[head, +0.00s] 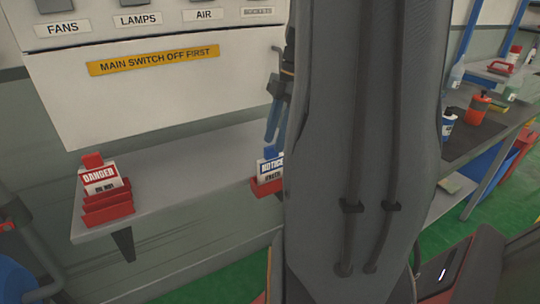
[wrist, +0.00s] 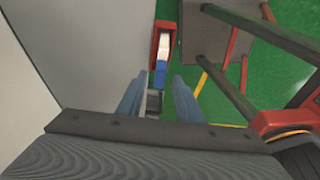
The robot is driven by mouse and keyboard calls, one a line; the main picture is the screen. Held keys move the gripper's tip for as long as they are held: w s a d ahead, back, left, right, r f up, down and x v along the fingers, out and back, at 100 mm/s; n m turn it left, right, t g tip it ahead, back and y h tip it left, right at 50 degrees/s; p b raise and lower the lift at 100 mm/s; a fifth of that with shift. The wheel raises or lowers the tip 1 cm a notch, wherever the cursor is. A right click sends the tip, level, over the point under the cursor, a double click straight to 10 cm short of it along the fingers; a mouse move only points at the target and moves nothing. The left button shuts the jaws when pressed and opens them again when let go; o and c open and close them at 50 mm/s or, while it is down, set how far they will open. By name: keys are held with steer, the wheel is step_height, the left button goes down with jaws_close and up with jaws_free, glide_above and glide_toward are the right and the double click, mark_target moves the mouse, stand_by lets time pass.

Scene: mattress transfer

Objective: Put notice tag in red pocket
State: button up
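The notice tag (head: 268,168), white with blue lettering and a blue top, stands upright in a small red holder (head: 262,187) on the grey shelf; my arm hides its right part. Another red pocket (head: 108,207), stepped, stands at the shelf's left end with a red-and-white danger tag (head: 100,179) in it. My gripper (head: 273,138) points down just above the notice tag. In the wrist view my gripper (wrist: 160,80) has its two fingers apart, with a blue piece and a red-framed white piece showing beyond them. I see nothing held.
A white switch panel (head: 150,95) with a yellow sign rises behind the shelf (head: 175,165). The shelf between the two red holders is clear. A workbench (head: 475,130) with bottles stands at the right, partly behind my arm.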

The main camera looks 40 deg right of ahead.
steer(key=shift+v, duration=1.75)
steer(key=a+f+m+h, duration=0.1)
steer(key=a+f+m, duration=0.3)
steer(key=a, duration=0.5)
steer(key=s+a+f+m+h, duration=0.1)
steer(key=a+f+m, duration=0.4)
steer(key=a, duration=0.3)
steer(key=s+a+f+m+h, duration=0.1)
steer(key=a+f+m, duration=0.4)
steer(key=a, duration=0.4)
steer(key=shift+a+m, duration=0.35)
steer(key=shift+m, duration=0.25)
